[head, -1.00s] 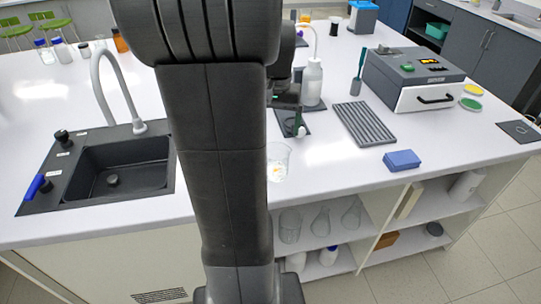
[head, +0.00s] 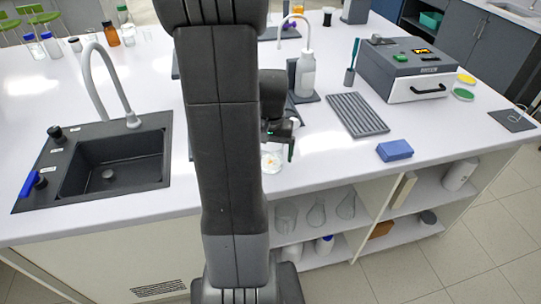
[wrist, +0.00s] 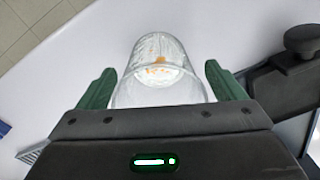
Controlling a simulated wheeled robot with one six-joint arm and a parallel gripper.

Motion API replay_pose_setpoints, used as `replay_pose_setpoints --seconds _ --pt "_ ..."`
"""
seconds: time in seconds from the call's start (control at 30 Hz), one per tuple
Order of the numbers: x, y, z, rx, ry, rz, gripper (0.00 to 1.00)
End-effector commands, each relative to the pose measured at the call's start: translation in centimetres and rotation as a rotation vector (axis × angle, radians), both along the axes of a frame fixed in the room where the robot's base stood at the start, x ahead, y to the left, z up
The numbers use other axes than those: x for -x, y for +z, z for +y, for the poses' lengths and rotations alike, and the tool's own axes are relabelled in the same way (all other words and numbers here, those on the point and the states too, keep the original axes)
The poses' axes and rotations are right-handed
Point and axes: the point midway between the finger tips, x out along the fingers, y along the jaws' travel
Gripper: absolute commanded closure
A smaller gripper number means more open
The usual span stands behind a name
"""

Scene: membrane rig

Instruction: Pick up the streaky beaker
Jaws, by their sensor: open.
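The streaky beaker (wrist: 158,75) is clear glass with whitish streaks and orange specks. In the wrist view it lies between the two green fingers of my gripper (wrist: 158,88), with a gap showing on each side. My gripper is open. In the head view the beaker (head: 271,160) stands on the white bench near its front edge, partly hidden by my arm. My gripper (head: 279,150) is right over it there, and the fingertips are small and partly hidden.
A sink (head: 115,165) is on the left. A grey ribbed rack (head: 357,114), a blue box (head: 394,150) and a wash bottle (head: 307,75) are on the right. The bench's front edge is close to the beaker. Bench between beaker and blue box is clear.

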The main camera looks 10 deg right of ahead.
Motion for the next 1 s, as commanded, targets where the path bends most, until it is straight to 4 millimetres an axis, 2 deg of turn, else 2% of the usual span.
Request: replay_pose_setpoints --seconds 0.17,0.4,0.43,0.77,1.0 --pt "0.0 0.0 0.0 0.0 0.0 -0.001 0.12" --pt "0.0 0.0 0.0 0.0 0.0 -0.001 0.6" --pt "0.0 0.0 0.0 0.0 0.0 -0.001 0.63" --pt "-0.1 0.2 0.0 0.001 0.0 -0.002 0.63" --pt "-0.1 1.3 0.0 0.0 0.0 -0.003 0.63"
